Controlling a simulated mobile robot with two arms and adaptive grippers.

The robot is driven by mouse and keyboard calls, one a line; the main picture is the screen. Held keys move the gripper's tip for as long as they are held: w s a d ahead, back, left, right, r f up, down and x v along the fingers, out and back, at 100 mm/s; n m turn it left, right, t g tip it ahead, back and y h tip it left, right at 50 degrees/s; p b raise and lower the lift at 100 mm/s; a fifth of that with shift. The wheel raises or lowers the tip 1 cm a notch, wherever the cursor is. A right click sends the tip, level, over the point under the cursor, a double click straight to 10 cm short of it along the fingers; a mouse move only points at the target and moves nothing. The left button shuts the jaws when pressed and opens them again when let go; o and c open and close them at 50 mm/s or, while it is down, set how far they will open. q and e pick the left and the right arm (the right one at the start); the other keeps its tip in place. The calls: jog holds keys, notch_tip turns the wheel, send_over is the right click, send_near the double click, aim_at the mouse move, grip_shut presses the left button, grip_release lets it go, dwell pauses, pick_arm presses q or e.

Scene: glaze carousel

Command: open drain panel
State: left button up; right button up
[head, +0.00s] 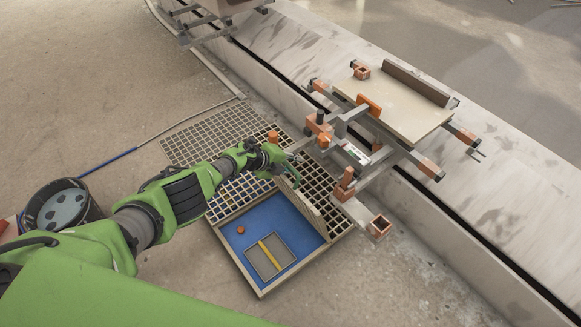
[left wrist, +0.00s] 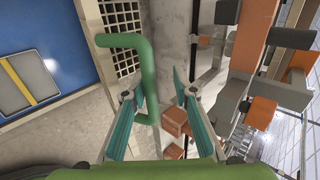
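The drain panel (head: 303,209) is a beige-edged piece raised on edge at the right side of a blue-lined pit. Grating shows beside it. A green bar handle (left wrist: 149,75) shows in the left wrist view near the grating. My left gripper (head: 284,169) is at the top of the raised panel. In the left wrist view my left gripper (left wrist: 163,115) has its teal fingers spread. The handle runs between them, closer to the left finger; I cannot tell whether they touch. My right gripper is out of view.
The blue pit floor (head: 244,232) holds a grey plate with a yellow strip (head: 270,255) and a small orange piece (head: 240,229). A carousel frame with a beige board (head: 405,105) stands close on the right. A dark bucket (head: 62,207) is at left.

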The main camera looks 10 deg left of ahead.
pick_arm(q)
jog(key=r, duration=0.2)
jog(key=shift+s+a+r, duration=0.25)
jog(key=shift+s+r, duration=0.1)
jog(key=shift+s, duration=0.05)
jog(key=v, duration=0.8)
jog(key=shift+s+a, duration=0.35)
jog(key=shift+s, duration=0.05)
dwell(0.7)
